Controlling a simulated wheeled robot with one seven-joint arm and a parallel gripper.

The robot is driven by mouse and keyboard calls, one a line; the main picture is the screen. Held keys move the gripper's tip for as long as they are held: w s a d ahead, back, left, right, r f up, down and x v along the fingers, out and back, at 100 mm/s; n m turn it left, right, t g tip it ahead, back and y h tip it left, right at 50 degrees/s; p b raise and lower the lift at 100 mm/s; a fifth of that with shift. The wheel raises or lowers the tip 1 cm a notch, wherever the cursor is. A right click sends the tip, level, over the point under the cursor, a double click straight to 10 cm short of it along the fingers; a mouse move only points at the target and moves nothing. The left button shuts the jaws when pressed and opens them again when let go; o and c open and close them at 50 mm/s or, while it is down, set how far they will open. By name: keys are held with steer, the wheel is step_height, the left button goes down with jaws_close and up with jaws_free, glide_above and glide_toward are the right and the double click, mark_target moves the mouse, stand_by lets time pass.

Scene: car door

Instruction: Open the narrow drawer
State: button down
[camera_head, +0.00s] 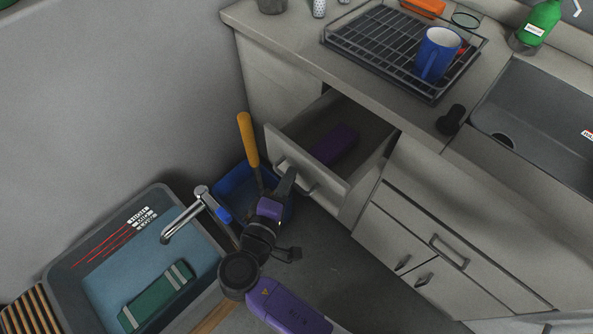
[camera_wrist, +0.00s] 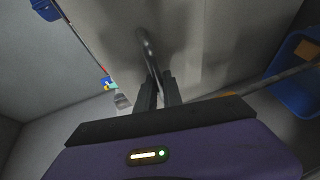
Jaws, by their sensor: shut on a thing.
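The narrow drawer (camera_head: 314,178) is pulled well out from the left end of the counter in the head view, with a purple object (camera_head: 334,146) lying inside it. Its front carries a metal bar handle (camera_head: 296,178). My gripper (camera_head: 287,183) is at this handle, its fingers shut on the bar. In the wrist view the handle (camera_wrist: 148,50) runs down between my two fingers (camera_wrist: 158,92), against the pale drawer front (camera_wrist: 205,40). The fingers hide part of the handle.
A blue bucket (camera_head: 238,188) and a yellow-handled tool (camera_head: 248,140) stand left of the drawer. A wider drawer (camera_head: 425,232) is to the right. A dish rack (camera_head: 372,52) holds a blue mug (camera_head: 437,52).

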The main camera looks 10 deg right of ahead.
steer(key=shift+a+f, duration=0.1)
steer(key=c, duration=1.5)
jaws_free()
steer(key=shift+s, duration=0.1)
steer(key=v, duration=0.7)
steer(key=shift+s+a, duration=0.2)
steer(key=shift+s, duration=0.1)
